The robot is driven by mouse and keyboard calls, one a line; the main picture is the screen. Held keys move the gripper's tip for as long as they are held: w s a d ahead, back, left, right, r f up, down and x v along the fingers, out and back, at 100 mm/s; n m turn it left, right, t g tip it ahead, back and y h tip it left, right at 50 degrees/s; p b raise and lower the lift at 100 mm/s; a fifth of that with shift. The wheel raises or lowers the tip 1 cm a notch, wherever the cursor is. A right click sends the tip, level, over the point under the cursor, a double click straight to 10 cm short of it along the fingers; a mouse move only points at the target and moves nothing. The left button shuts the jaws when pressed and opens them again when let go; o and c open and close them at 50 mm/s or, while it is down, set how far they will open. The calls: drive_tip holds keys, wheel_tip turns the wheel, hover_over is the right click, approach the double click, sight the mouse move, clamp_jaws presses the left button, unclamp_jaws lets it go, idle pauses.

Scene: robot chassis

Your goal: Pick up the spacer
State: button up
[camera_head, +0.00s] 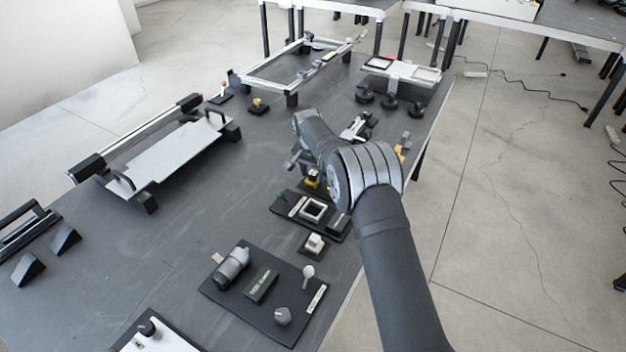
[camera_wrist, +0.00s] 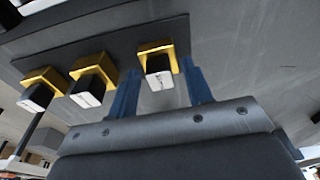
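My gripper (camera_wrist: 160,68) is open in the wrist view, its two blue fingers on either side of a black-and-white block (camera_wrist: 159,76) in a yellow holder (camera_wrist: 154,48). Narrow gaps seem to show between block and fingers; contact is unclear. Two similar blocks in yellow holders (camera_wrist: 86,92) (camera_wrist: 38,94) stand to the left on the same dark strip (camera_wrist: 110,45). No label shows which piece is the spacer. In the head view my gripper (camera_head: 296,160) is partly hidden by my arm, just above a yellow holder (camera_head: 312,180).
Nearer the camera stand a dark tray with a square white frame (camera_head: 314,210), a small white block (camera_head: 315,243) and a board (camera_head: 213,289) with a cylinder and knobs. A long silver plate (camera_head: 165,160) lies left. Bare dark table separates it from my gripper.

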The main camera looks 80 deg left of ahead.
clamp_jaws()
drive_tip(key=shift+r, duration=0.1)
